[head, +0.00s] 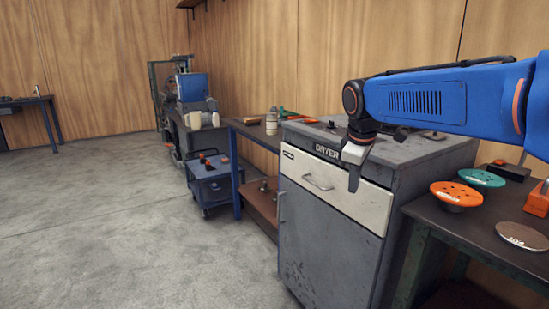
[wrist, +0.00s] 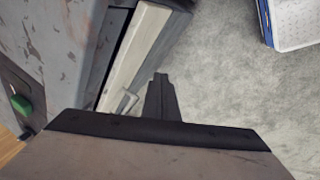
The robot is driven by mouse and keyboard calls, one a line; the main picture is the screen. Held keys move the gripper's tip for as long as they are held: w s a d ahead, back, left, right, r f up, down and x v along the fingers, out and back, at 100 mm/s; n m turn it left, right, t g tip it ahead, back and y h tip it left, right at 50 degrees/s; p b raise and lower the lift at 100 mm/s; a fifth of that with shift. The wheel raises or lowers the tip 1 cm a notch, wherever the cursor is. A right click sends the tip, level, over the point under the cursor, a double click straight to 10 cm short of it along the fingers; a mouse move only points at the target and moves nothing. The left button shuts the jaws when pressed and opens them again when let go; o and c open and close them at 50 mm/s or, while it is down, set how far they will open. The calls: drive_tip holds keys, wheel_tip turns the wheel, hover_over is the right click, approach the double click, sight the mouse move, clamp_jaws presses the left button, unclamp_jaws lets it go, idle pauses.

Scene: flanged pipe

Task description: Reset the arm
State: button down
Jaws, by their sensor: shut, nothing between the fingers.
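My blue arm reaches in from the right in the head view. My gripper (head: 354,178) points down just in front of the dryer's upper front. Its fingers are together and hold nothing. In the wrist view, my gripper (wrist: 161,85) shows as a dark narrow shape over the floor, beside the cream drawer front. The grey dryer (head: 330,235) has a closed cream drawer (head: 340,196) with a metal handle (head: 317,182). The handle also shows in the wrist view (wrist: 128,103), just left of the fingers. I cannot tell whether the fingers touch the drawer front.
A blue cart (head: 215,183) and a workbench (head: 255,133) stand left of the dryer. The floor at the left is clear.

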drive_tip(key=s+d+f+m, duration=0.2)
drive_tip(key=s+f, duration=0.3)
drive_tip(key=s, duration=0.5)
drive_tip(key=s+d+f+m+t, duration=0.1)
drive_tip(key=s+d+f+m, duration=0.2)
drive_tip(key=s, duration=0.6)
drive_tip(key=s+d+f+m, duration=0.2)
drive_tip(key=s+f+m, duration=0.4)
drive_tip(key=s, duration=0.4)
drive_tip(key=shift+s+d+f+y, duration=0.15)
drive_tip(key=shift+s+f+y, duration=0.25)
drive_tip(key=shift+f, duration=0.4)
